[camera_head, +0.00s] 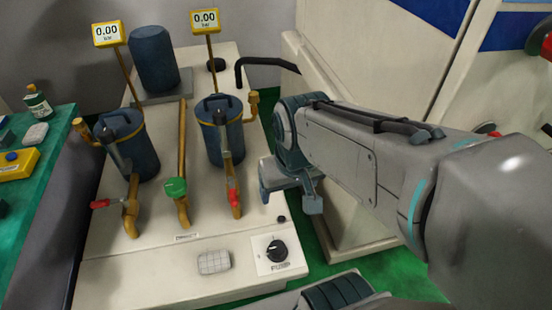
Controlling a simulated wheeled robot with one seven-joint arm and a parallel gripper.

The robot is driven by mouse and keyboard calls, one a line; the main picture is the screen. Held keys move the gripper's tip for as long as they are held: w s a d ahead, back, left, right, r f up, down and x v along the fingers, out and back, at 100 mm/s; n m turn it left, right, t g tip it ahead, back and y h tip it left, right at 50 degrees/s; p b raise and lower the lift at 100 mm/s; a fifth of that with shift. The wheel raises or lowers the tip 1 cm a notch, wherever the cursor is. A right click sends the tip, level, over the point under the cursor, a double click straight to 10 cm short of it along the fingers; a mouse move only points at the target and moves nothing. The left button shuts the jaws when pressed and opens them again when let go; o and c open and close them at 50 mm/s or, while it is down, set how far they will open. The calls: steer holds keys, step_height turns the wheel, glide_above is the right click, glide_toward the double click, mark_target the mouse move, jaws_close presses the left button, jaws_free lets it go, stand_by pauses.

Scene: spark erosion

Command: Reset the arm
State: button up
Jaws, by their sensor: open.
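My gripper (289,195) is at the end of my grey arm, which reaches in from the right side. Its dark teal fingers are apart and I see nothing between them. It hangs over the right edge of the white filter unit (150,275), to the right of the right blue canister (221,128). The wrist hides part of the gripper.
The unit carries a left canister (126,148), a red-handled valve (234,198), a green knob (176,187), a black rotary switch (277,250) and two gauges reading 0.00 on posts. A green-topped bench (50,180) stands left. A large white machine (345,50) stands right.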

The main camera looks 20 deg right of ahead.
steer(key=shift+d, duration=0.1)
steer(key=p+v, duration=0.2)
steer(key=w+p+v, duration=0.1)
steer(key=p+v, duration=0.1)
steer(key=shift+s+r, duration=0.15)
stand_by(0.9)
